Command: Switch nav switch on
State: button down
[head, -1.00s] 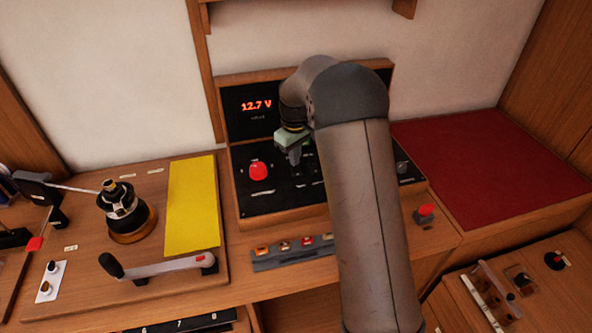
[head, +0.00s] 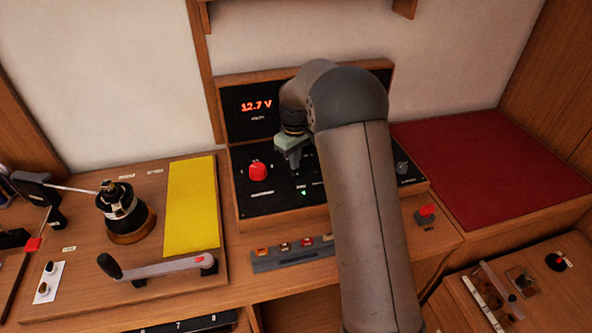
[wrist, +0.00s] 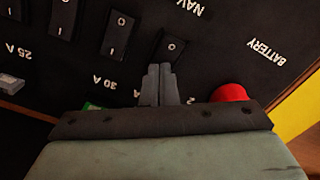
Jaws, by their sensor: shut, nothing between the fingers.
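The nav switch (wrist: 172,46) is a black rocker below the NAV label in the wrist view. Its half marked O shows; its other half is hidden behind my fingers. My gripper (wrist: 159,72) is shut and empty, with its fingertips at the switch; I cannot tell whether they touch it. In the head view my gripper (head: 293,160) is over the black switch panel (head: 285,203), and the nav switch is hidden there. A small green light (head: 304,192) glows on the panel below my gripper. A green light also shows at the gripper's edge in the wrist view (wrist: 92,106).
A red battery knob (head: 258,171) stands left of my gripper, close to it in the wrist view (wrist: 230,92). Other rockers (wrist: 117,33) sit beside the nav switch. The display (head: 257,106) reads 12.7 V. My arm hides the panel's right part.

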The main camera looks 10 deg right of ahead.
notch_tip(320, 180, up, 7)
jog(key=p, duration=0.4)
dwell(0.6)
jog(key=s+r+m, duration=0.2)
jog(key=s+r, duration=0.2)
jog(key=s, duration=0.6)
jog(key=s+r+m, duration=0.2)
jog(key=s+r, duration=0.3)
jog(key=s, duration=0.5)
jog(key=s+f+m+t, duration=0.1)
jog(key=s+f+m, duration=0.1)
jog(key=s, duration=1.4)
jog(key=shift+s+f+m, duration=0.3)
jog(key=shift+s+f, duration=0.1)
jog(key=shift+f, duration=0.15)
